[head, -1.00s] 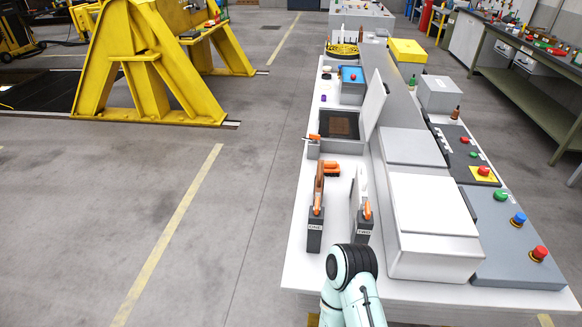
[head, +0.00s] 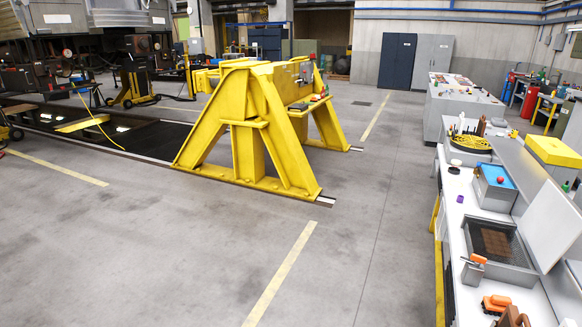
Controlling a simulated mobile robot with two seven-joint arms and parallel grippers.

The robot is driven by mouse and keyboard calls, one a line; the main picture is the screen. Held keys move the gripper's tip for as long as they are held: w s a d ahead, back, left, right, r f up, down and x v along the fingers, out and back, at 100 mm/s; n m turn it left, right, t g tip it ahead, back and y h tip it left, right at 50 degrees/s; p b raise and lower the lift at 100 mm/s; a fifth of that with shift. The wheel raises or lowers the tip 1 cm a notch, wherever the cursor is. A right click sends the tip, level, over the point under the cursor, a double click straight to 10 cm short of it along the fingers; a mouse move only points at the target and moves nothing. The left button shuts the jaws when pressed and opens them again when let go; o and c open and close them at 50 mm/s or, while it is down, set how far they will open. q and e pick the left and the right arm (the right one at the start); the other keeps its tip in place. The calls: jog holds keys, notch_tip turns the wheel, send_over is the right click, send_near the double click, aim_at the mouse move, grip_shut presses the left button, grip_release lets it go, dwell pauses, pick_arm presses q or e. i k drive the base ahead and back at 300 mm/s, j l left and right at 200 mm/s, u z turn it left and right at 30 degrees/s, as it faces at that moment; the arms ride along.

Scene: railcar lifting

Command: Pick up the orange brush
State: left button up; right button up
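An orange brush (head: 496,303) lies on the white workbench top (head: 463,218) at the lower right of the head view. It lies in front of a grey box with an open lid. A brown handled thing (head: 512,317) beside it is cut off by the bottom edge. Neither of my grippers shows in this view.
The open grey box (head: 494,246) has a dark mesh inside and a small orange-tipped holder (head: 473,268) at its side. A grey box with a blue top (head: 494,186) stands behind it. A yellow steel stand (head: 262,131) is mid-left. The floor (head: 345,250) between is clear.

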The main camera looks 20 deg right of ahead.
aim_at(496, 304)
jog(key=i+z, duration=0.7)
jog(key=z, duration=0.2)
jog(key=i+j+z, duration=0.1)
jog(key=i+z, duration=0.2)
jog(key=z, duration=0.15)
jog(key=i+z, duration=0.3)
jog(key=z, duration=0.15)
jog(key=i+j+z, duration=0.2)
jog(key=z, duration=0.2)
jog(key=i+j+z, duration=0.25)
jog(key=z, duration=0.2)
